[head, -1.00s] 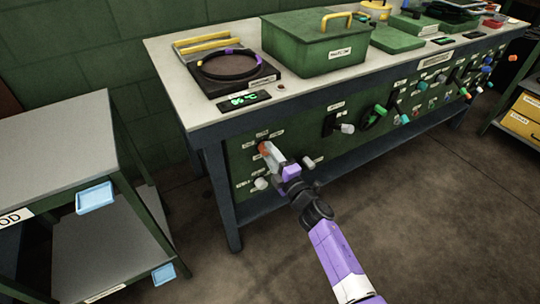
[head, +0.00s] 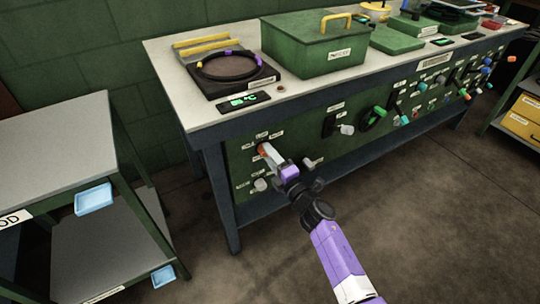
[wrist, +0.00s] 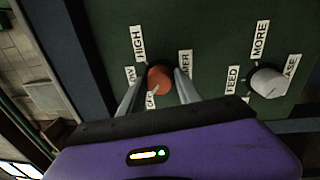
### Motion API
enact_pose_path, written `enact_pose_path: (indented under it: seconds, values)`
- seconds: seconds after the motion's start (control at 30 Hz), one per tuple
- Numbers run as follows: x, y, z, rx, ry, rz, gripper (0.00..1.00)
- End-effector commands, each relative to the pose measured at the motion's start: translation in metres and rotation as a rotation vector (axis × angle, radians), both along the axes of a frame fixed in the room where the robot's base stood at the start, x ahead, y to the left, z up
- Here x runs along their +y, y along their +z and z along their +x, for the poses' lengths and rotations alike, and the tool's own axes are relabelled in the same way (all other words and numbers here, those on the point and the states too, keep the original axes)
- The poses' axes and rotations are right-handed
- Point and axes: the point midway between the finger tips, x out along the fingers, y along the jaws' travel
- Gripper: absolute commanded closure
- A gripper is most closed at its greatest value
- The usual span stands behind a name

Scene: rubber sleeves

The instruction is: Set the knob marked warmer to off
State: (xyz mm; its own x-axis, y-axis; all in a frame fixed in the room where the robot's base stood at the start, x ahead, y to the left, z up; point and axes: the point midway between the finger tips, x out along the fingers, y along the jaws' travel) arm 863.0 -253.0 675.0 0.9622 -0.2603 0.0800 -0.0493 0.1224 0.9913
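The orange-red knob (wrist: 160,77) is on the green front panel near the bench's left end. Labels around it include HIGH and one ending in MER (wrist: 186,66), partly hidden by a finger. A lower label is also partly covered. In the head view my gripper (head: 272,153) reaches the panel from the front right. In the wrist view its two grey fingers (wrist: 161,80) stand on either side of the knob, tips very close to its sides. Whether they press on it, I cannot tell. Which label the knob points at is unclear.
A pale knob (wrist: 269,82) with FEED and MORE labels is beside it. More knobs and levers line the panel to the right. A green box (head: 313,45) and a dark plate with a ring (head: 228,72) stand on the bench. A grey shelf unit (head: 55,140) is at left.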

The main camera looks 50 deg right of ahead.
Motion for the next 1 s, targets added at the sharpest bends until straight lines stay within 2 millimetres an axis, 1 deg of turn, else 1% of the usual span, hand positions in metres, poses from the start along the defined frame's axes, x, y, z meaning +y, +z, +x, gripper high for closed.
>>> enact_pose_path:
  seconds: [0.03, 0.07, 0.37, 0.47, 0.57, 0.8, 0.9, 1.0]
  values:
    - [0.000, 0.000, 0.000, 0.001, 0.001, 0.000, 0.48]
    - [0.000, 0.000, 0.000, 0.001, 0.000, 0.001, 0.42]
    - [0.000, 0.000, 0.000, -0.001, 0.000, 0.002, 0.42]
    - [0.001, -0.001, -0.005, 0.000, 0.000, 0.002, 0.42]
    - [0.004, -0.003, -0.016, 0.002, 0.000, 0.001, 0.42]
    - [0.015, -0.006, -0.053, 0.002, 0.001, 0.001, 0.42]
    - [0.018, -0.007, -0.065, 0.002, 0.000, 0.001, 0.42]
    - [0.020, -0.007, -0.072, 0.000, 0.001, 0.001, 0.42]
